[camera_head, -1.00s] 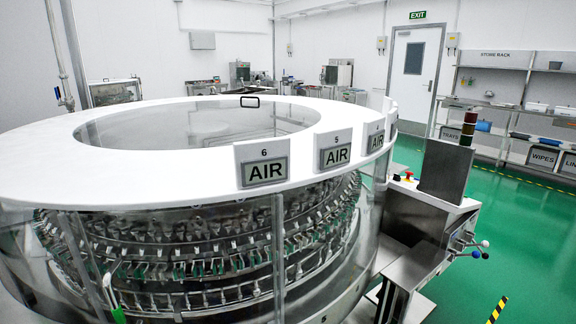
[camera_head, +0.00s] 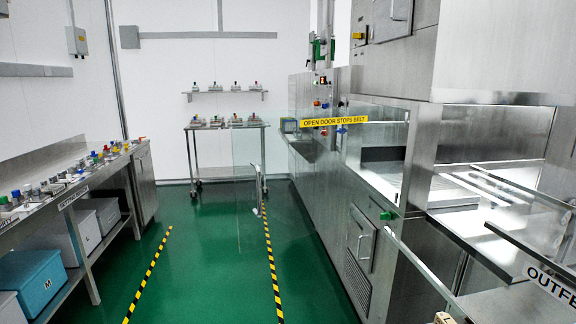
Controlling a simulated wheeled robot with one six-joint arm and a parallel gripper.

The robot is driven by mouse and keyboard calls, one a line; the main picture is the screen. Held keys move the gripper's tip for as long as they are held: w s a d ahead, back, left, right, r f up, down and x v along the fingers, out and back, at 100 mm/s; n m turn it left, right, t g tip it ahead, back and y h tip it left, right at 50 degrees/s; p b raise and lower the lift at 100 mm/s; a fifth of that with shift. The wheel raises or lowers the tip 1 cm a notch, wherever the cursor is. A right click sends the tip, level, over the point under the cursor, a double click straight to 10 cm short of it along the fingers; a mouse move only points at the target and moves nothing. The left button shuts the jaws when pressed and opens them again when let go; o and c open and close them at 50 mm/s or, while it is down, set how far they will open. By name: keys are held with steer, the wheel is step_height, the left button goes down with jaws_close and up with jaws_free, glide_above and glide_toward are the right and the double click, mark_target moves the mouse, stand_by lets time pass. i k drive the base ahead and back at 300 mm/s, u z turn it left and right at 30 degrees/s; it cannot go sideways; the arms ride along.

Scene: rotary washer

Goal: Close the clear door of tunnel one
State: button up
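A clear door panel (camera_head: 246,165) stands swung out into the aisle at the centre of the head view, with a vertical metal handle (camera_head: 258,190). Its faint edges make its exact outline hard to tell. A yellow sign (camera_head: 333,121) reading "OPEN DOOR STOPS BELT" is to its right, in front of the steel tunnel machine (camera_head: 385,240). I cannot tell whether the sign is fixed to the door. The machine has a bright open bay behind the sign.
A steel bench (camera_head: 110,165) with coloured fittings and bins (camera_head: 32,280) lines the left. A wheeled cart (camera_head: 205,135) stands at the back wall. Clear panels with an "OUTFEED" sign (camera_head: 552,290) jut out at lower right. The green floor (camera_head: 205,265) between is free, with striped lines.

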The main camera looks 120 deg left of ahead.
mark_target(305, 124)
steer(key=u, duration=3.25)
steer(key=i, duration=1.65)
steer(key=z, duration=0.3)
steer(key=k, duration=0.7)
steer(key=z, duration=0.1)
